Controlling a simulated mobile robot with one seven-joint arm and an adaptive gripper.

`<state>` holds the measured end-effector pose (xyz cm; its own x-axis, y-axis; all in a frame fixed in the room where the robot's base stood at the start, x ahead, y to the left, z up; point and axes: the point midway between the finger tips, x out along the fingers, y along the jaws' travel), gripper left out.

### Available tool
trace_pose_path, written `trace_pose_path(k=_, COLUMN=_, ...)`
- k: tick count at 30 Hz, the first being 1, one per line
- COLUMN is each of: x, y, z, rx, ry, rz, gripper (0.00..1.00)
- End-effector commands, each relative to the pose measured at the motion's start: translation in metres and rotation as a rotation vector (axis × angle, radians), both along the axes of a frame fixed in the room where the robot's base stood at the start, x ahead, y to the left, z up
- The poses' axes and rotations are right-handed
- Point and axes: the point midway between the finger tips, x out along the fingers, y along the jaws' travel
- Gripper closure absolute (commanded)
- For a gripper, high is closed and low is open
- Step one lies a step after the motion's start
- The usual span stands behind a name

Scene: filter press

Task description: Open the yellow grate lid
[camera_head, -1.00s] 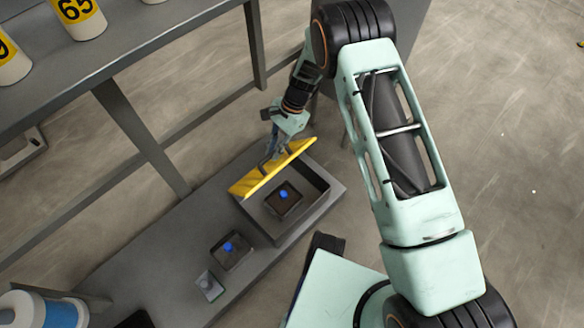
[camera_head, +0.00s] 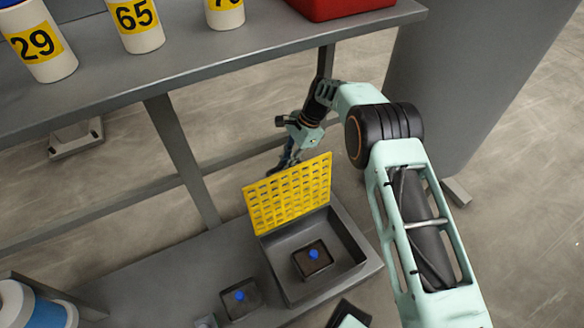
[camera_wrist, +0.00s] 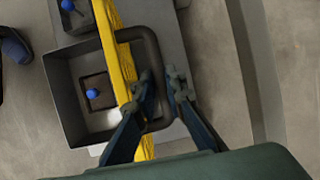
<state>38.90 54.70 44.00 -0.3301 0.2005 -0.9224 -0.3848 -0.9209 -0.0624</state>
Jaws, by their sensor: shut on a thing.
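The yellow grate lid (camera_head: 288,194) stands nearly upright along the back edge of an open grey box (camera_head: 345,268). In the wrist view the lid (camera_wrist: 117,68) shows almost edge-on, crossing the box (camera_wrist: 62,112). My gripper (camera_head: 275,169) is behind the lid's upper part in the head view, and its fingertips are partly hidden there. In the wrist view my gripper (camera_wrist: 164,84) is at the lid's back side and shut on the lid; the exact part held is not clear. A dark block with a blue knob (camera_head: 315,255) sits inside the box.
A second blue-knobbed block (camera_head: 239,297) stands left of the box on the low grey bench. A grey shelf (camera_head: 210,52) above carries numbered white cups (camera_head: 136,22) and a red bin (camera_head: 335,5). A grey column stands at right.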

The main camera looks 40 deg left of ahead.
Motion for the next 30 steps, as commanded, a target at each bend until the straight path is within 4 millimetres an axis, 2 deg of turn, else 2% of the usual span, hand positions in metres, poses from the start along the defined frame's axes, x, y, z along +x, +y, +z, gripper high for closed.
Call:
trace_pose_path(k=1, x=-0.003, y=0.002, z=-0.007, rx=-0.005, ry=0.007, rz=0.006, gripper=1.00)
trace_pose_path(k=14, x=0.005, y=0.024, z=-0.015, rx=-0.001, ry=0.006, rz=0.005, gripper=1.00)
trace_pose_path(k=30, x=0.009, y=0.038, z=-0.016, rx=0.014, ry=0.001, rz=0.002, gripper=1.00)
